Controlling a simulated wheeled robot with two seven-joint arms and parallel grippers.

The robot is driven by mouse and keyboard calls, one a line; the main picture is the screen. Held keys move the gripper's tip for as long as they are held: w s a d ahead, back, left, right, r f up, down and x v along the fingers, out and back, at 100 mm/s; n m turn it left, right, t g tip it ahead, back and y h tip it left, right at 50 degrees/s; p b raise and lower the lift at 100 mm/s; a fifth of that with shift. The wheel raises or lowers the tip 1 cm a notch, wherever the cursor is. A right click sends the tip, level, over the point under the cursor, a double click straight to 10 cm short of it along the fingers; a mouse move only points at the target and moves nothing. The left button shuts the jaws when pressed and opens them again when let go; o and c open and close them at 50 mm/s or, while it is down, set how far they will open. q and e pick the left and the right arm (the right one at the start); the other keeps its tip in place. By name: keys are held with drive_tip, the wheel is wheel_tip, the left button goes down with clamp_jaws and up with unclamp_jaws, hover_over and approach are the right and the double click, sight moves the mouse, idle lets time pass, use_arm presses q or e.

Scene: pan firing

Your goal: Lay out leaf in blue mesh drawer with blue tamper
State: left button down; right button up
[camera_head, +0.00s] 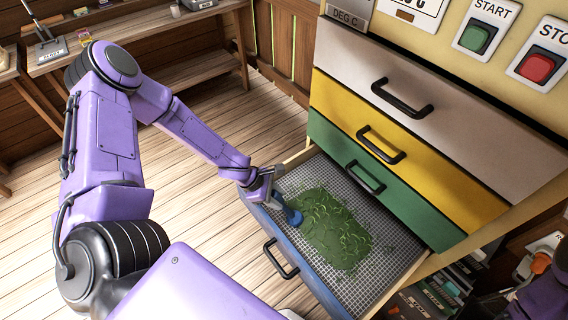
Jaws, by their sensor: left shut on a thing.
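The blue mesh drawer (391,270) is pulled out below the green drawer, with its mesh floor showing. Green leaf (335,232) lies spread in a loose patch over the middle of the mesh, with bare mesh around it. My left gripper (270,193) is at the drawer's left side, shut on the blue tamper (292,215). The tamper's blue foot is at the left edge of the leaf patch. I cannot tell whether it presses on the mesh. My right gripper does not show clearly; only a purple part of mine is at the lower right edge.
Closed green (340,170), yellow (400,150) and white (440,100) drawers rise above the blue one. START (477,38) and STOP (536,67) buttons are at the upper right. A wooden bench (150,38) stands at the back left. The wooden floor between is clear.

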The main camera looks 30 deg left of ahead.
use_arm(q)
drive_tip(key=w+a, duration=0.3)
drive_tip(key=w, duration=0.5)
wheel_tip(320, 180, up, 11)
drive_tip(key=shift+s+f, duration=0.2)
drive_tip(key=shift+s, duration=0.1)
idle(0.9)
